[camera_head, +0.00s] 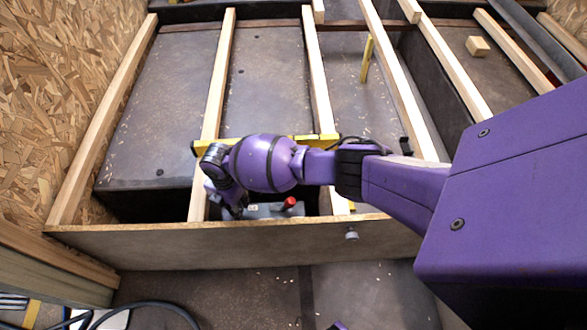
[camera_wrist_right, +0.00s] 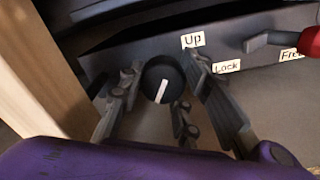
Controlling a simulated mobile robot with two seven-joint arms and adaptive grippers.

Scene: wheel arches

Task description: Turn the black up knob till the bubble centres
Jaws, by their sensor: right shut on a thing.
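The black knob (camera_wrist_right: 153,88) with a white pointer line sits beside the "Up" label (camera_wrist_right: 193,40) on a grey unit. The line is close to vertical in the wrist view, leaning slightly right at its top. My right gripper (camera_wrist_right: 160,78) is shut on the knob, with fingers on both sides. In the head view the right gripper (camera_head: 234,209) reaches down behind the front board, and the knob is hidden. A yellow bar, apparently the level (camera_head: 328,138), lies across the wooden slats, partly covered by my wrist. Its bubble cannot be made out.
A red-tipped lever (camera_wrist_right: 309,42) stands right of the knob near the "Lock" label (camera_wrist_right: 227,67) and a partly cut-off label. A wooden board (camera_head: 260,243) runs along the front. Pale wooden slats (camera_head: 218,75) run away from me. A yellow stick (camera_head: 367,60) and a wood block (camera_head: 477,46) are farther back.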

